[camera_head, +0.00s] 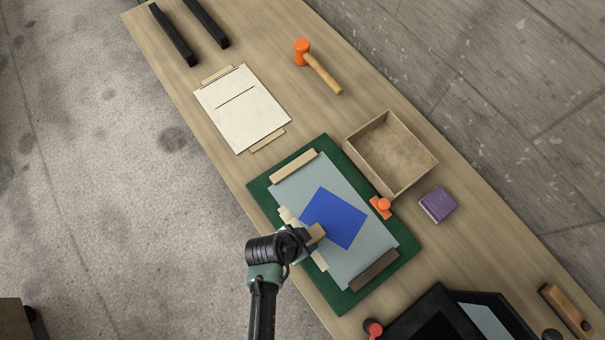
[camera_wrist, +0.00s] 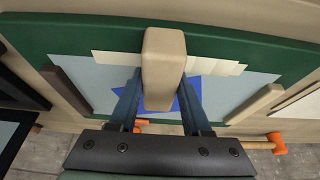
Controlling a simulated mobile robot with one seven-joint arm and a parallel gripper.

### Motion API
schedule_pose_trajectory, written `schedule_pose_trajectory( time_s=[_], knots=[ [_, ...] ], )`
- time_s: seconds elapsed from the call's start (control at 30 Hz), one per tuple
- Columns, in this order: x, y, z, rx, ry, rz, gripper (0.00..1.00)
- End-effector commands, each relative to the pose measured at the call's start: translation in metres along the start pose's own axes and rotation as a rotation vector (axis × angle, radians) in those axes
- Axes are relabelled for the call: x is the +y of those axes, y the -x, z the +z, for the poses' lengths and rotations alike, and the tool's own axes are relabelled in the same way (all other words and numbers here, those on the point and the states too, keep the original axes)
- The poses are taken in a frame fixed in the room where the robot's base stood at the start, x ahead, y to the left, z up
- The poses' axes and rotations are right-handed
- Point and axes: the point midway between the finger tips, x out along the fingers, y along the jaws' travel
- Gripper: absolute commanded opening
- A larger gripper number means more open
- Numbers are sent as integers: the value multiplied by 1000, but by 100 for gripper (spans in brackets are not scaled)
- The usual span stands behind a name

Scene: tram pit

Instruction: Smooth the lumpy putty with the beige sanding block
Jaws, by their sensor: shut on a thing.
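My gripper (camera_head: 303,237) is shut on the beige sanding block (camera_head: 317,233), above the left part of the grey panel. In the wrist view the block (camera_wrist: 164,68) sits between the two fingers of my gripper (camera_wrist: 160,98). The cream putty strip (camera_head: 286,214) runs along the panel's left edge, partly hidden by my gripper and the block. In the wrist view the putty (camera_wrist: 216,66) shows on both sides of the block, with a stepped edge. Whether the block touches the putty I cannot tell. The grey panel (camera_head: 352,264) carries a blue square (camera_head: 335,215).
The panel lies on a green board (camera_head: 262,190), between a beige bar (camera_head: 293,166) and a brown bar (camera_head: 374,270). An orange-knobbed tool (camera_head: 381,207), open wooden box (camera_head: 420,178) and purple box (camera_head: 438,204) lie right. A mallet (camera_head: 318,68) and white sheet (camera_head: 242,108) lie beyond.

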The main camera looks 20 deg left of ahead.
Motion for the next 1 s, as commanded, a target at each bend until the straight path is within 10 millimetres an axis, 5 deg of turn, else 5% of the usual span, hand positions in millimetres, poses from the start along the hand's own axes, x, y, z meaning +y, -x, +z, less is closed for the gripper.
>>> schedule_pose_trajectory(
  time_s=[1.0],
  knots=[
    [46, 0, 1, -3, -1, 4, 0]
  ],
)
